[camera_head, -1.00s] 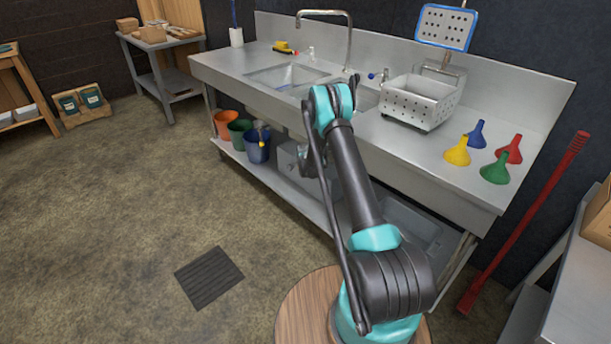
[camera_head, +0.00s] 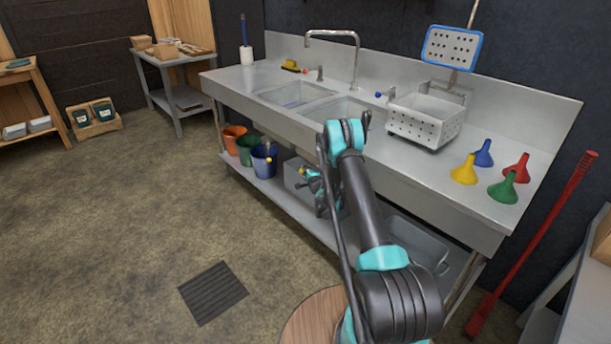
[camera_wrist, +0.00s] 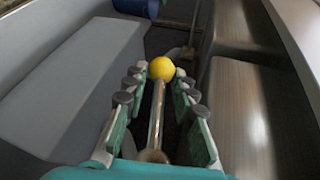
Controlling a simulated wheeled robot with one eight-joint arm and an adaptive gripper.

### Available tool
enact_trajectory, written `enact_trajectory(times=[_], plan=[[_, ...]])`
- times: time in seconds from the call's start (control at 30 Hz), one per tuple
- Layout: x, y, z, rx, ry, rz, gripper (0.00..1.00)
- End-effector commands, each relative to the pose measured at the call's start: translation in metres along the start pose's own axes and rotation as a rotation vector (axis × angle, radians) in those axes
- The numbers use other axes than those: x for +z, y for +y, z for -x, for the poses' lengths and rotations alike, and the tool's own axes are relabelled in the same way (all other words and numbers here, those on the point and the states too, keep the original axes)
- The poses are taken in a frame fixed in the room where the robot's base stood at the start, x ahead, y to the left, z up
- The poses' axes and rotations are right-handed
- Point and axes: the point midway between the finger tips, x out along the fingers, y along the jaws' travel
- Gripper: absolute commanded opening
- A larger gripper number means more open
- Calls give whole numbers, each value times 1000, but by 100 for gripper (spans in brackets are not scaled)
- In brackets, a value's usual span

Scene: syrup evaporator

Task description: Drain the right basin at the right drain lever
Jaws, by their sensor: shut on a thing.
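The right basin (camera_head: 345,108) is sunk in the steel counter, partly hidden by my arm. Below the counter, my gripper (camera_head: 312,180) reaches in at the right drain lever. In the wrist view, the lever is a metal rod (camera_wrist: 157,115) with a yellow ball knob (camera_wrist: 161,69) at its far end. My gripper (camera_wrist: 160,88) is shut on this lever, one finger on each side of the rod, with the knob at the fingertips. The basin's drain and any flow are hidden.
The left basin (camera_head: 290,95) lies beside the right one. Orange (camera_head: 232,137), green (camera_head: 248,150) and blue (camera_head: 264,160) buckets stand on the lower shelf. A grey box (camera_wrist: 75,85) is close left of the gripper. The floor in front is open around a dark grate (camera_head: 212,292).

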Motion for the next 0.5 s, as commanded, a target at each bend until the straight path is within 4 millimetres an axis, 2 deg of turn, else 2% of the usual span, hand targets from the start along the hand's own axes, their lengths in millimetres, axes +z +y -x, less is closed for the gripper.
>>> enact_trajectory(times=[0.5], plan=[[2, -3, 0, -40, -11, -16, 0]])
